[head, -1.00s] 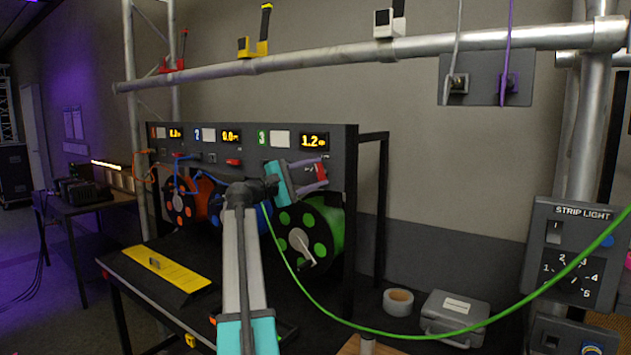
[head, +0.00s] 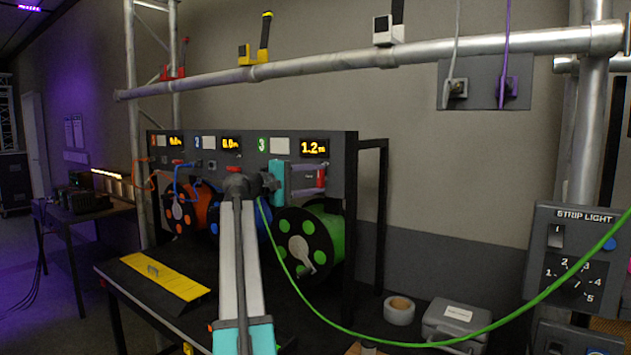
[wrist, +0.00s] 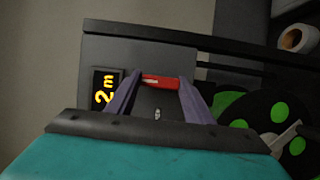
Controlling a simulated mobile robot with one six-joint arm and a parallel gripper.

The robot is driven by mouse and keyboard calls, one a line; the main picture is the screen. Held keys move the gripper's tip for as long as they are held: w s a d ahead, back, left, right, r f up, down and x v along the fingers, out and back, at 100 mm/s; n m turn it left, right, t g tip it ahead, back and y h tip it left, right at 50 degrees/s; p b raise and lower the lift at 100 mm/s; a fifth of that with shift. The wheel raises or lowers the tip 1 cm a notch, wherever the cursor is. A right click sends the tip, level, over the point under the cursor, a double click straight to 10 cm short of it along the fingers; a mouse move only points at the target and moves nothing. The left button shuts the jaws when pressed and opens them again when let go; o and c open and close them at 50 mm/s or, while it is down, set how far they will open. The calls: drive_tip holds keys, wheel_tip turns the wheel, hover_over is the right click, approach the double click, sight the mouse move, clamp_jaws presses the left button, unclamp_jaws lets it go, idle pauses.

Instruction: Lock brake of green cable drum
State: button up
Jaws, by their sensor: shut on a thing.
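The green cable drum (head: 325,235) sits at the right of the drum row, under the panel's number 3; its black flange has green spots and a pale crank. The wrist view shows part of its flange (wrist: 245,108). A small red brake lever (head: 321,177) is on the panel above the drum. My gripper (head: 318,180) is at the panel with its purple fingers around this red lever (wrist: 160,82). The jaws are shut on it. In the wrist view, the red piece spans between the fingertips. The lever's mount is partly hidden.
The green cable (head: 400,335) hangs from the drum area in a loop to the right. The panel's display (head: 313,148) reads 1.2 m. An orange drum (head: 200,207) and a mostly hidden blue drum stand left. A tape roll (head: 399,310) and grey case (head: 455,322) lie at right.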

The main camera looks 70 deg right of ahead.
drive_tip(key=shift+a+f, duration=0.1)
drive_tip(key=shift+f, duration=0.1)
drive_tip(key=o, duration=1)
drive_tip(key=shift+r, duration=0.15)
drive_tip(key=shift+o, duration=0.2)
drive_tip(key=b+v, duration=0.1)
drive_tip(key=v, duration=1.2)
drive_tip(key=shift+w+a, duration=0.25)
drive_tip(key=shift+a, duration=0.05)
